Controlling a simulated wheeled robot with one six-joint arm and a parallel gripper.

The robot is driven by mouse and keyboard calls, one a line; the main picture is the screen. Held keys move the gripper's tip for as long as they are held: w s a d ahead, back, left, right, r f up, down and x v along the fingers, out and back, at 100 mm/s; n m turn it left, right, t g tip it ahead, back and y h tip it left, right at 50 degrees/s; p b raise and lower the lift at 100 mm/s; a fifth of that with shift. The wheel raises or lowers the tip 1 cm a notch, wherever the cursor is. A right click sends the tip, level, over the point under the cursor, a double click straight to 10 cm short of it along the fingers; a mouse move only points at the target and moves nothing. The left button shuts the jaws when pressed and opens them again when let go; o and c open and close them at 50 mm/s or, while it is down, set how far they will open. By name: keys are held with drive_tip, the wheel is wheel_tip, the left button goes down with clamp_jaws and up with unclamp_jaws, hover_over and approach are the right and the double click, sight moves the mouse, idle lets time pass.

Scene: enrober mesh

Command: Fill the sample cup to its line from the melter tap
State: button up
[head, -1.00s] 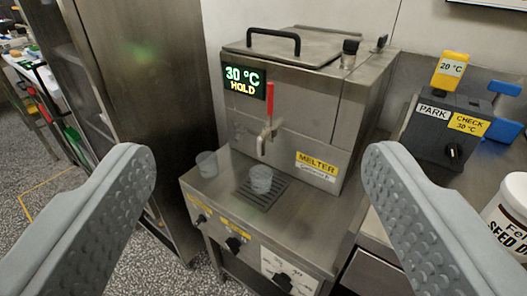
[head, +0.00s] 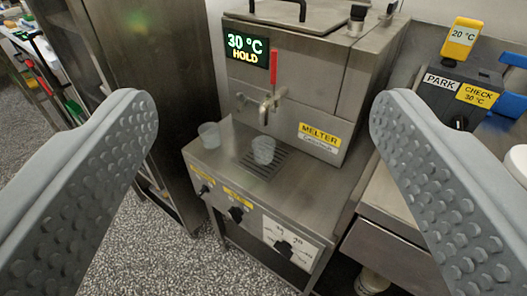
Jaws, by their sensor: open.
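My gripper (head: 264,120) is open and empty, its two grey dimpled fingers wide apart at the left and right of the view. Between them, farther off, stands the steel melter (head: 317,90). Its display (head: 247,50) reads 30 °C HOLD. The tap (head: 268,103) has a red lever (head: 273,65) standing upright. A clear cup (head: 263,151) stands on the drip grate (head: 267,168) below the tap. A second clear cup (head: 209,135) stands on the shelf to its left. Both cups look empty, but they are small; I cannot make out a fill line.
Knobs (head: 236,213) line the melter's front panel. A tall steel cabinet (head: 115,80) stands close on the left. On the right, a steel counter (head: 385,200) holds a PARK box (head: 445,95) with a yellow 20 °C device (head: 462,38) and a white tub (head: 517,163).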

drive_tip(key=c, duration=0.7)
drive_tip(key=shift+w, duration=0.2)
drive_tip(key=shift+c, duration=1)
approach(274, 61)
drive_tip(key=shift+t+h, duration=0.3)
drive_tip(key=w, duration=1)
drive_tip(key=shift+w+f, duration=0.3)
drive_tip(key=shift+w, duration=0.1)
drive_tip(key=shift+c, duration=0.4)
clamp_jaws()
